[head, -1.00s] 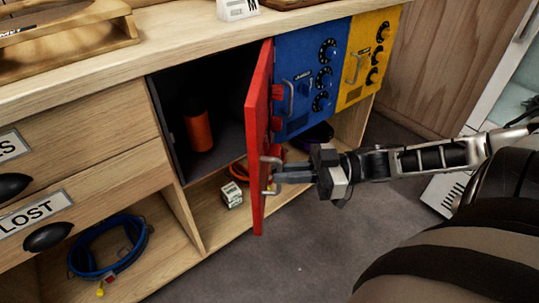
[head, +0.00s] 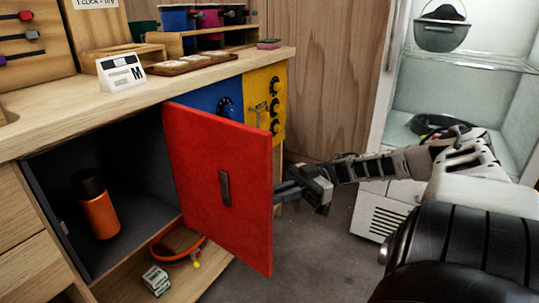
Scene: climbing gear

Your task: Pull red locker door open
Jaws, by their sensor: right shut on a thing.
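The red locker door (head: 215,190) stands swung out from the cabinet, hinged on the side by the blue locker. Its broad inner face, with a small dark plate (head: 224,188), is turned toward me. The dark locker interior (head: 135,165) is exposed and holds an orange bottle with a black cap (head: 98,212). My right gripper (head: 283,191) is at the door's free edge, shut on the door handle on the outer side. The handle and fingertips are hidden behind the door. My left gripper is not in view.
Blue (head: 215,98) and yellow (head: 262,105) locker fronts with dials sit behind the door. A lower shelf holds an orange strap (head: 178,257) and a small box (head: 156,280). Grey floor (head: 325,235) is open beyond the door.

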